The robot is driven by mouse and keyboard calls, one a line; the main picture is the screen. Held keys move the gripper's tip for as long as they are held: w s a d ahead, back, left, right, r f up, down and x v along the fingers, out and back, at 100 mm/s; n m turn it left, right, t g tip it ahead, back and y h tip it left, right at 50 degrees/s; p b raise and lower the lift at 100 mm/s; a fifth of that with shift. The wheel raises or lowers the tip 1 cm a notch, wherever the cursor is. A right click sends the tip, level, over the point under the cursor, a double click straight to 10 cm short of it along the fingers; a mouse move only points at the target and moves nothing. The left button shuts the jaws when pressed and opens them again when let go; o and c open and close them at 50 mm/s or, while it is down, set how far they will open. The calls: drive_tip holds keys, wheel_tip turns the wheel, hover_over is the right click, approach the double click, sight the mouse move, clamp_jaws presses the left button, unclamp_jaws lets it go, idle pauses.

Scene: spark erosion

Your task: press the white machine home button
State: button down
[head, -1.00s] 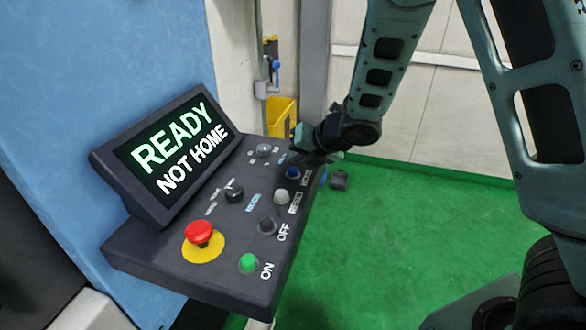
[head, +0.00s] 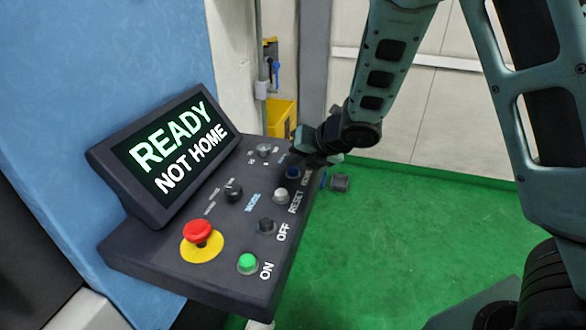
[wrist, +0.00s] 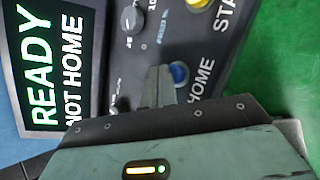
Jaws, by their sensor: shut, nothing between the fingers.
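The home button is the blue button (wrist: 178,73) beside the HOME label in the wrist view. In the head view this blue button (head: 292,173) sits near the panel's right edge, past the whitish RESET button (head: 281,195). My gripper (wrist: 159,72) is shut and empty, its fingertips over the panel just left of the blue button in the wrist view. In the head view my gripper (head: 301,159) is just beyond the button. I cannot tell whether the fingertips touch the panel. The screen (head: 175,150) reads READY, NOT HOME.
The dark control panel (head: 150,255) also carries a red emergency stop (head: 198,233), a green ON button (head: 247,263), a dark OFF button (head: 266,226) and a black knob (head: 233,190). Green floor (head: 400,240) is clear at right.

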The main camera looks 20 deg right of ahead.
sight(296, 170)
drive_tip(key=shift+f+b, duration=0.4)
drive_tip(key=shift+b, duration=0.1)
idle(0.3)
idle(0.4)
drive_tip(key=shift+r+p, duration=0.55)
drive_tip(key=shift+r, duration=0.4)
wheel_tip(296, 170, up, 5)
drive_tip(key=p, duration=0.4)
idle(0.4)
